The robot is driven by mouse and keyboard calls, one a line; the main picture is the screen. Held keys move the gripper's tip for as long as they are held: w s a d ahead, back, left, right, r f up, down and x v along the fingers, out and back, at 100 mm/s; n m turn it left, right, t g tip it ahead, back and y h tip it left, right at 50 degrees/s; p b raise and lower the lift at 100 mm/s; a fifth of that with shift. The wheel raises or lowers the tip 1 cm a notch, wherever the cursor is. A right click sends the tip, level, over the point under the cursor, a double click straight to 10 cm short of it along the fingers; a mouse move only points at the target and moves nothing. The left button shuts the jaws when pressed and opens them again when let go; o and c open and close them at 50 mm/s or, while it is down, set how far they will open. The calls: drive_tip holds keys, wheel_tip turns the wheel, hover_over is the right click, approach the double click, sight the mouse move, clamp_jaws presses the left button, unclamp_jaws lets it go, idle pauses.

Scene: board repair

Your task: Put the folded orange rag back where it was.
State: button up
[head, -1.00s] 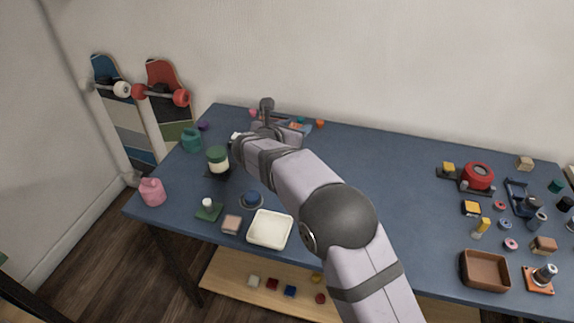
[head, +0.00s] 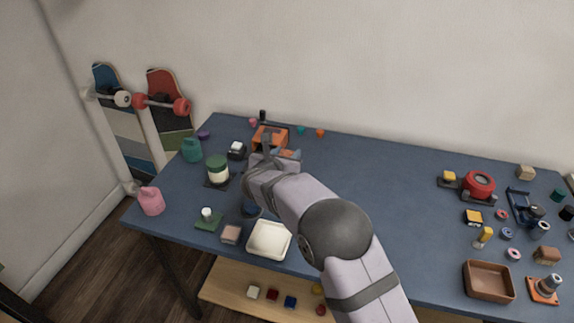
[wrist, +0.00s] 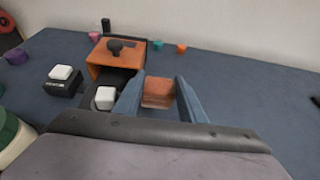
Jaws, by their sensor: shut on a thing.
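The folded orange rag (wrist: 158,92) is a small brownish-orange block between the two blue fingers of my gripper (wrist: 160,100) in the wrist view. My gripper is shut on it. In the head view my gripper (head: 288,154) is over the back left of the table, mostly hidden by my wrist. I cannot tell the rag's exact height above the table. An orange box (wrist: 108,57) with a black knob on top stands just behind and left of the fingers; it also shows in the head view (head: 269,136).
A white cube (wrist: 105,97) sits in a dark part before the orange box. A black block with a white top (wrist: 63,78) and a green-lidded jar (head: 218,170) stand left. Small pink, teal and orange pieces lie behind. The table's middle (head: 370,180) is clear.

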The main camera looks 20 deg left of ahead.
drive_tip(key=shift+f, duration=1.9)
drive_tip(key=shift+f+b, duration=0.15)
drive_tip(key=shift+b, duration=0.15)
drive_tip(key=o, duration=1)
drive_tip(key=shift+o, duration=0.2)
drive_tip(key=shift+r, duration=0.2)
drive_tip(key=v, duration=1.2)
drive_tip(key=shift+b, duration=0.4)
